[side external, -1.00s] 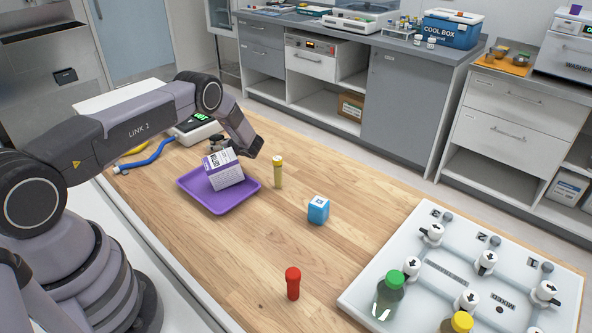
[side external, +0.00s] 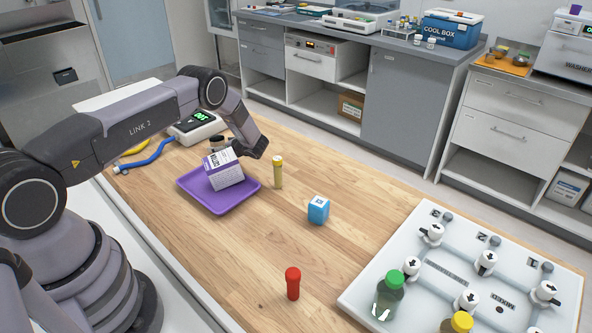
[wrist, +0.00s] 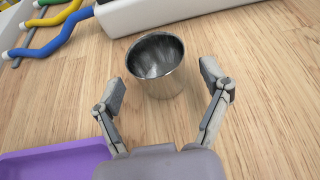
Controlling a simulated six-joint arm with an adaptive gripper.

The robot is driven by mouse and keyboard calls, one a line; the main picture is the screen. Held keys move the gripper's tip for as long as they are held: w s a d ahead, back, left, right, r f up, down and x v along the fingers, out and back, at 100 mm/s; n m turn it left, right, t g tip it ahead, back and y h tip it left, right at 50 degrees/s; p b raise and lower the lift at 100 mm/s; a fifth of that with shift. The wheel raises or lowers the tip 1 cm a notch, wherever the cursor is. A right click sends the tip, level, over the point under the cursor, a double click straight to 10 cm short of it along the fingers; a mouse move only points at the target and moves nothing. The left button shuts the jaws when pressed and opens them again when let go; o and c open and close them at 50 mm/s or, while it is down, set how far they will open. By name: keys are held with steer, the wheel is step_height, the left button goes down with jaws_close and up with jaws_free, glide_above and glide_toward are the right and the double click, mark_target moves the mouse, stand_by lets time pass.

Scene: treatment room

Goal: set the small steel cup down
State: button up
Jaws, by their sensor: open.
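The small steel cup (wrist: 158,68) stands upright on the wooden table in the wrist view, its empty inside showing. My gripper (wrist: 163,80) is open, with one finger on each side of the cup and visible gaps between the fingers and its wall. The cup's far side reaches beyond the fingertips. In the side view my gripper is behind the white and purple box, and the cup is mostly hidden there.
A purple tray (side external: 219,208) holds the box (side external: 224,171) close to my gripper. A scale (side external: 196,127) and blue tubing (side external: 150,161) lie behind.

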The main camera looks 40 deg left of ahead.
steer(key=v, duration=0.2)
steer(key=shift+d+r, duration=0.1)
steer(key=shift+d, duration=0.15)
steer(key=s+d+r+n+h, duration=0.1)
steer(key=d+r+n, duration=0.1)
steer(key=r, duration=0.8)
steer(key=s+d+r+n+h, duration=0.1)
steer(key=d+r+n, duration=0.1)
steer(key=r, duration=0.8)
steer(key=s+d+r+n+h, duration=0.1)
steer(key=s+d+r+n, duration=0.25)
steer(key=r, duration=0.25)
steer(key=s+d+r+n+h, duration=0.2)
steer(key=s+d+r, duration=0.1)
steer(key=s+r, duration=0.25)
steer(key=s+d+r+n+t+h, duration=0.2)
steer(key=s+d+r+n+h, duration=0.1)
steer(key=s+d, duration=0.6)
steer(key=s+d+r+n+t+h, duration=0.3)
steer(key=s+d, duration=0.6)
steer(key=s, duration=0.6)
steer(key=r+n+h, duration=0.1)
steer(key=n+h, duration=0.1)
steer(key=shift+s+r+n, duration=0.3)
steer(key=shift+s+n, duration=0.05)
steer(key=shift+s, duration=0.05)
steer(key=shift+o, duration=0.3)
